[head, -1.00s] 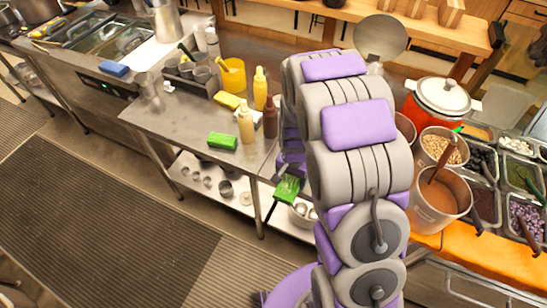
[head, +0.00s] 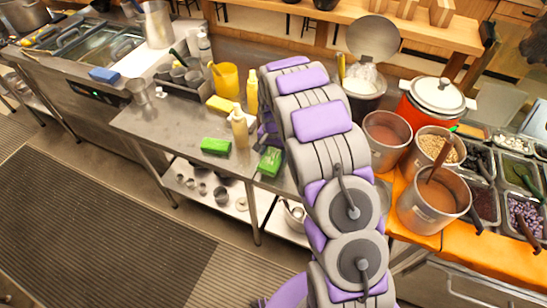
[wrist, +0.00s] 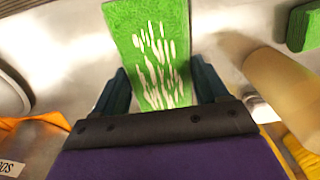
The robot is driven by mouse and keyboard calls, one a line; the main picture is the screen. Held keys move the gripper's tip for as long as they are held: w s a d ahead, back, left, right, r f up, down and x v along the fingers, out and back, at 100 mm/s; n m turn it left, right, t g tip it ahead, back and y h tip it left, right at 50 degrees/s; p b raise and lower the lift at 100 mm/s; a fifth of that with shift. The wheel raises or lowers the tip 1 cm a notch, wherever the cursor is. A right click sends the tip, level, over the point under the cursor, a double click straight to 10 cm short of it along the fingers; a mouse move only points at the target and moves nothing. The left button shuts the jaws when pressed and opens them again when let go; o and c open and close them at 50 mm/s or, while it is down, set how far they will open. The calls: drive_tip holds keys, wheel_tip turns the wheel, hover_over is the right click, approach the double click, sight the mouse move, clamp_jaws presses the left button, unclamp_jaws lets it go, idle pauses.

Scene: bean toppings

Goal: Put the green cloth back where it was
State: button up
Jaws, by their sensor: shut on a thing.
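A green cloth with pale streaks (wrist: 150,45) is held between the two dark fingers of my gripper (wrist: 160,88). The held cloth also shows in the head view (head: 270,163), just left of my arm, in front of the steel counter's right part. My gripper itself is mostly hidden behind my arm there. A second green piece (head: 216,146) lies flat on the steel counter (head: 165,125), left of the held one. It also shows at the upper right in the wrist view (wrist: 306,28). I cannot tell whether the held cloth touches the counter.
A cream bottle (head: 239,130) stands between the green pieces, close to my gripper in the wrist view. A yellow sponge (head: 221,103), a yellow bottle (head: 252,92) and a yellow container (head: 227,80) stand behind. Pots and an orange counter (head: 455,243) are at the right.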

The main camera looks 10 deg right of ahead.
sight(272, 153)
drive_tip(key=f, duration=0.3)
drive_tip(key=shift+a+f+b, duration=0.2)
drive_tip(key=shift+a+b, duration=0.1)
drive_tip(key=shift+b, duration=0.05)
drive_tip(key=shift+s+d+r, duration=0.1)
drive_tip(key=o, duration=0.7)
drive_tip(key=shift+d, duration=0.15)
drive_tip(key=shift+c, duration=0.2)
drive_tip(key=shift+o, duration=1.4)
